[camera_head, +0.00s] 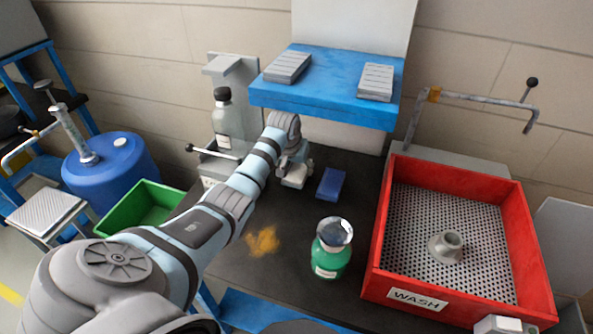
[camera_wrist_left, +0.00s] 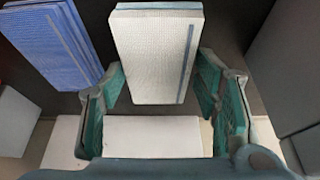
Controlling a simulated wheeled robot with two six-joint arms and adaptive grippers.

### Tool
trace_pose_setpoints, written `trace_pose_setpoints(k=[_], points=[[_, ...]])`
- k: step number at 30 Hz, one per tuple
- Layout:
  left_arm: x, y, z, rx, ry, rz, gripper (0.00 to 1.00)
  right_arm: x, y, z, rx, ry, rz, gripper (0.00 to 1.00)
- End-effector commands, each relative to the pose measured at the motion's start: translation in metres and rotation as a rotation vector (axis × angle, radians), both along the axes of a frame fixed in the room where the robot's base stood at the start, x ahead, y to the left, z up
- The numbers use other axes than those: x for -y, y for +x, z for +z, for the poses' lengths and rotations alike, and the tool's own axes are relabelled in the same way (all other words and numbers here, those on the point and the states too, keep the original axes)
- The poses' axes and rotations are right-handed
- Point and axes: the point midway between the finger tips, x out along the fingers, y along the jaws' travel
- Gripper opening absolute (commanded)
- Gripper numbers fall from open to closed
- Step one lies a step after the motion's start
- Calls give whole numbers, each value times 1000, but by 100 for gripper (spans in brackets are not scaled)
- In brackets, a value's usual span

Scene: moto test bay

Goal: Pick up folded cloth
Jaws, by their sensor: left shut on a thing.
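A white folded cloth with a blue stripe (camera_wrist_left: 152,50) shows upright in the left wrist view, between the teal-padded fingers of my left gripper (camera_wrist_left: 160,80). My left gripper is shut on it. In the head view my left gripper (camera_head: 293,165) is over the dark bench, and the white cloth (camera_head: 294,180) shows just under it, partly hidden. A blue folded cloth (camera_head: 330,183) lies on the bench just to the right; it also shows at the left in the wrist view (camera_wrist_left: 52,42). My right gripper is not seen.
A blue shelf (camera_head: 330,85) with two grey ribbed blocks overhangs the bench behind. A green bottle (camera_head: 329,258) stands in front, near a yellow-brown stain. A red wash tray (camera_head: 380,235) is at the right, a green bin (camera_head: 125,195) at the left, a grey bottle (camera_head: 228,122) behind.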

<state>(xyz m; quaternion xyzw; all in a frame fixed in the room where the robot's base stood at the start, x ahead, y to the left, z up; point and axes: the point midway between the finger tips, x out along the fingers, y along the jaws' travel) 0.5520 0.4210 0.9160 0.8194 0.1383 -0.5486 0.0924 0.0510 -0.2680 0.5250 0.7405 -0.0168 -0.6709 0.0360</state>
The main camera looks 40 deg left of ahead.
Motion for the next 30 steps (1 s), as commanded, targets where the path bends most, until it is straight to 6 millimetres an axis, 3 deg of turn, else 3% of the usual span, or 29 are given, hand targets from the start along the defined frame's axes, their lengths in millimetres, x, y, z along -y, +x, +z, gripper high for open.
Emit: trace_pose_setpoints(k=[3, 8, 15, 19, 24, 30], points=[[-1, 1, 22, 4, 1, 0, 29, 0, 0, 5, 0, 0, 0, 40], [10, -32, 20, -1, 4, -3, 29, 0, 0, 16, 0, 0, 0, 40], [39, -117, 19, -5, 4, -3, 29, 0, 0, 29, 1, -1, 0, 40], [51, -150, 18, -3, 3, -2, 29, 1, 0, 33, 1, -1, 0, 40], [58, -169, 18, -1, 1, 0, 29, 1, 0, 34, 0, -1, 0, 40], [59, -170, 18, 1, -1, 1, 29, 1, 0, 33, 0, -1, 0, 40]])
